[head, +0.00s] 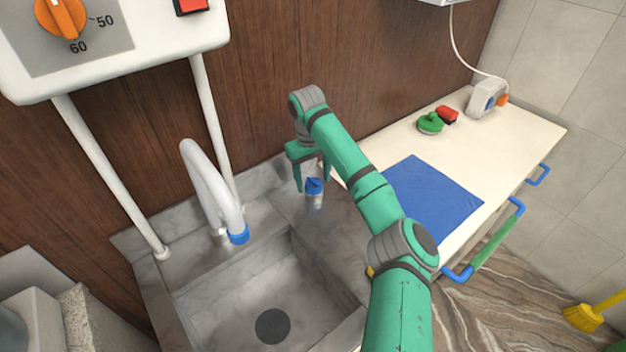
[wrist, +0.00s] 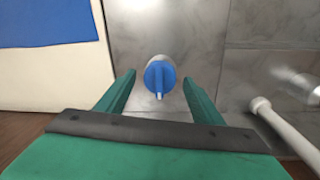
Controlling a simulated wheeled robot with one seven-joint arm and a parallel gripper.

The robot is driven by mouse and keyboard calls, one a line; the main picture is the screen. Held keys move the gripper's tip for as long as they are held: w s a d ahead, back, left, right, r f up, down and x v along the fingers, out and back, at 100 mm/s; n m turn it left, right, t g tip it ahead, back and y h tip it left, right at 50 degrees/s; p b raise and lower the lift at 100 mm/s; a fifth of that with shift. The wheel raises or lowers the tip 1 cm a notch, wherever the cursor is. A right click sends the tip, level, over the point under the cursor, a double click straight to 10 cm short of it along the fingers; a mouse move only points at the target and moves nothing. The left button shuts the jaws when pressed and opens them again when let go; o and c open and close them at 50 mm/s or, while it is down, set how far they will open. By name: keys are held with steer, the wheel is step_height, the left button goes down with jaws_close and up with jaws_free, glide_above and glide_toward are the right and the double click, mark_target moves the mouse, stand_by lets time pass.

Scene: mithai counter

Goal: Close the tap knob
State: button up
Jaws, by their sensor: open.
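The tap knob (head: 314,187) is blue with a pointed grip, on a short grey-white base at the right rear of the sink ledge. In the wrist view the knob (wrist: 159,77) is seen from above, its grip pointing toward my gripper. My gripper (head: 311,189) points down at the knob and is open. In the wrist view its two green fingers (wrist: 158,84) stand to the left and right of the knob, with a gap on each side. The white tap spout (head: 207,185) with a blue collar stands to the left. I see no water flowing.
The sink basin (head: 245,290) is left of my arm. A white counter (head: 375,148) at right holds a blue cloth (head: 432,198), a green object (head: 430,123) and a red one (head: 447,114). A heater with an orange dial (head: 60,18) hangs upper left; white pipes (head: 110,178) run below it.

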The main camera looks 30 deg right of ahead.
mark_target(312, 181)
steer(key=r, duration=0.8)
steer(key=shift+a+r, duration=0.2)
steer(key=shift+r, duration=0.1)
steer(key=shift+a+r, duration=0.1)
steer(key=shift+r, duration=0.6)
